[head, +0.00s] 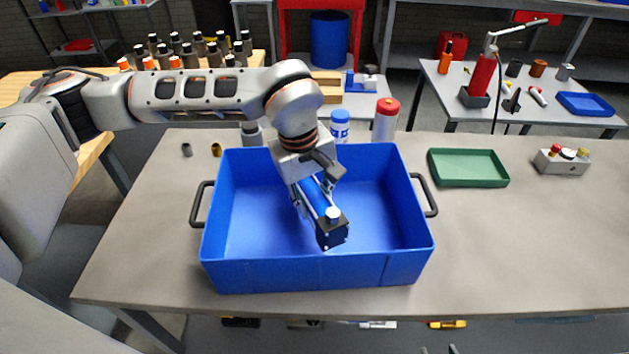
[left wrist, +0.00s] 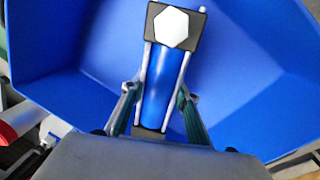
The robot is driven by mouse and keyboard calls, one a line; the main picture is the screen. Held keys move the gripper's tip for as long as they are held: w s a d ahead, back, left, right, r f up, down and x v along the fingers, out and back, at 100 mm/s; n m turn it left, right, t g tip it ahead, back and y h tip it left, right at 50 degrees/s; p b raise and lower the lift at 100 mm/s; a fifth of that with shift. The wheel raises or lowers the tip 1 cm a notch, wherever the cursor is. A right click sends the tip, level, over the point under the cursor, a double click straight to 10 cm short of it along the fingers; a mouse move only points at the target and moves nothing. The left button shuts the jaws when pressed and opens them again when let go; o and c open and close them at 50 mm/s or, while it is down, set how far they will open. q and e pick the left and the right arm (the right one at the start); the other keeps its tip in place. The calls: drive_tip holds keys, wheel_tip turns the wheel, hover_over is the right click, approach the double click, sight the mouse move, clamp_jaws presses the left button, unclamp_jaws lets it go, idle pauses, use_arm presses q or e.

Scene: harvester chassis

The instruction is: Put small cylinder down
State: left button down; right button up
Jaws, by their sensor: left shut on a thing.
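The small cylinder (head: 332,234) has a blue barrel, silver rods and black end blocks. My left gripper (head: 318,182) is shut on it and holds it tilted over the inside of the blue crate (head: 320,272). In the left wrist view the small cylinder (left wrist: 163,75) lies between the two fingers of the left gripper (left wrist: 157,95), with a white hex piece on its far end block. The blue crate (left wrist: 60,55) fills the background there. I cannot tell whether the cylinder touches the crate floor. My right gripper is not in view.
The crate, with dark side handles, stands on a grey table (head: 540,250). A blue-capped bottle (head: 340,127) and a red-capped canister (head: 385,120) stand behind it. A green tray (head: 467,168) is to its right. The crate's visible floor looks empty.

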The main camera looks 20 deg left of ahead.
sight(308, 198)
use_arm(q)
drive_tip(key=shift+w+f, duration=0.1)
drive_tip(key=shift+f, duration=2.5)
drive_tip(key=shift+d+f, duration=0.1)
drive_tip(key=c, duration=1.6)
unclamp_jaws()
drive_tip(key=shift+f, duration=0.15)
drive_tip(key=shift+o, duration=0.2)
drive_tip(key=r, duration=0.4)
drive_tip(key=s+a+r, duration=0.1)
drive_tip(key=r, duration=0.7)
drive_tip(key=shift+s+a, duration=0.25)
drive_tip(key=shift+s, duration=0.05)
drive_tip(key=shift+s, duration=0.1)
